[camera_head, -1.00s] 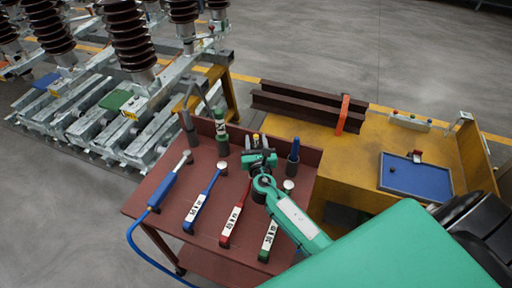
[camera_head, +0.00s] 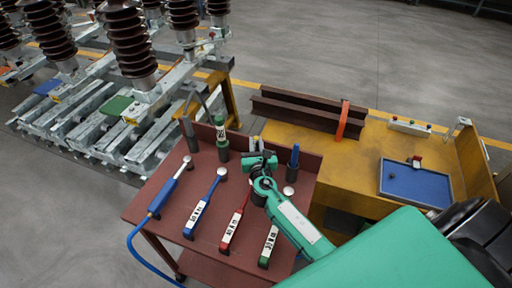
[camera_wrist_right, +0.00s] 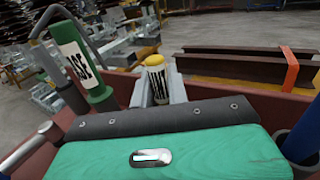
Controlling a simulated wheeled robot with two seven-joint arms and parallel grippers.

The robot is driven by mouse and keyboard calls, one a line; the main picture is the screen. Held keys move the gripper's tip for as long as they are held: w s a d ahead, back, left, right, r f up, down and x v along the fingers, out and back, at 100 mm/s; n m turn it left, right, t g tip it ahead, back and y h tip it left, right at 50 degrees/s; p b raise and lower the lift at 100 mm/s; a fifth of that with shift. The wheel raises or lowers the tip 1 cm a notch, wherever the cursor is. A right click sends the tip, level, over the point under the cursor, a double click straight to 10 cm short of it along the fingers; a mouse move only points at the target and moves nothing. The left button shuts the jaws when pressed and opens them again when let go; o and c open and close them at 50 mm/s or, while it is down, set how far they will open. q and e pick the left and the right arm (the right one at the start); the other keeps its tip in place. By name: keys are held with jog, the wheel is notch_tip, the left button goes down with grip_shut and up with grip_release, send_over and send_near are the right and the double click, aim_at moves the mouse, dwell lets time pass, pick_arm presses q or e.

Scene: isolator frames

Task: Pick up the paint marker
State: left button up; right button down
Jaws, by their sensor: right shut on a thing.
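The paint marker (camera_wrist_right: 156,80), with a yellow cap and a white label with dark print, stands upright between the grey fingers of my right gripper (camera_wrist_right: 158,92) in the right wrist view. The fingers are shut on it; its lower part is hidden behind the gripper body. In the head view my right gripper (camera_head: 260,160) is over the back of the red-brown cart top (camera_head: 175,222), and the marker is barely distinguishable there. My left gripper is not in view.
A green labelled tube (camera_head: 221,138) stands left of the gripper, and a dark cup with a blue item (camera_head: 294,158) stands right. Several torque wrenches, including a red one (camera_head: 234,224), lie in front. A yellow bench (camera_head: 365,160) adjoins at right.

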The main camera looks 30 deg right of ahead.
notch_tip(320, 180, up, 18)
jog(key=p, duration=0.2)
dwell(0.6)
